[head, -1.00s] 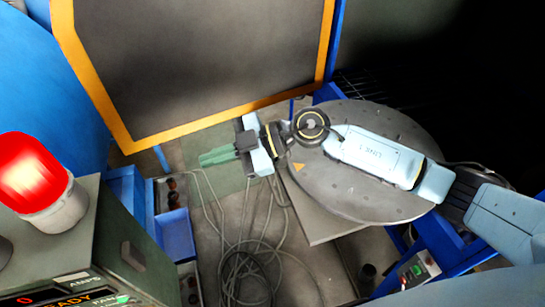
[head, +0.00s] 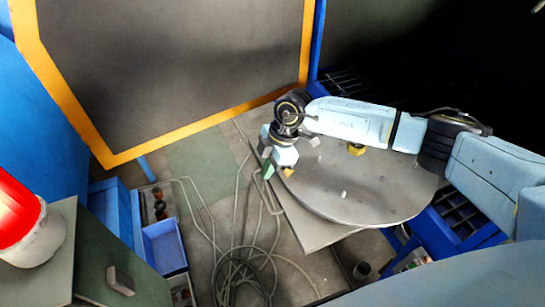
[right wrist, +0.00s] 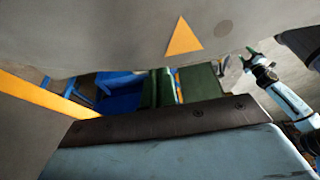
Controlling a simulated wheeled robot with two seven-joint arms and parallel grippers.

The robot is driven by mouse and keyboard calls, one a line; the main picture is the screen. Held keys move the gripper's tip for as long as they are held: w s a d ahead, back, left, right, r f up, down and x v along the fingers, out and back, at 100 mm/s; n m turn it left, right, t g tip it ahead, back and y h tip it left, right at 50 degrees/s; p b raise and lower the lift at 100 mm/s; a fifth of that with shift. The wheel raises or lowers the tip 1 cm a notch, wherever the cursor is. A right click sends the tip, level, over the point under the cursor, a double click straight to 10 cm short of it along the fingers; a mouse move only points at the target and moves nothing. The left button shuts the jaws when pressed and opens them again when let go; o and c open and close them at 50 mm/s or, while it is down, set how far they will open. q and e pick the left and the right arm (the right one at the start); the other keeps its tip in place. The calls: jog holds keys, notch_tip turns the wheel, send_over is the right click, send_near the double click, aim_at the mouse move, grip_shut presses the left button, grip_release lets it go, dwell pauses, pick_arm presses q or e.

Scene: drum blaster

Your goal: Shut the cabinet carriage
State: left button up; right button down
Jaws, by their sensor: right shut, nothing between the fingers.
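The large round grey plate (head: 345,190) lies level on a grey rectangular base (head: 315,232) with blue framework around it, right of centre in the head view. I take these for the carriage. My right gripper (head: 268,172) points down at the plate's left edge, its green fingers shut and empty. I cannot tell whether it touches the plate or base. In the right wrist view its green fingers (right wrist: 164,88) show beyond the dark wrist edge. In that view another light-blue arm ends in a small green gripper (right wrist: 249,58), apparently my left; its opening is unclear.
A big dark panel with an orange frame (head: 220,117) stands behind. Blue bins (head: 166,246) and a green-grey box (head: 115,265) with a red lamp (head: 18,212) are at left. Coiled cables (head: 240,275) lie on the floor left of the base.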

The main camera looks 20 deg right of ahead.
pick_arm(q)
jog(key=shift+f, duration=0.15)
pick_arm(e)
jog(key=shift+x, duration=1)
jog(key=shift+d, duration=0.1)
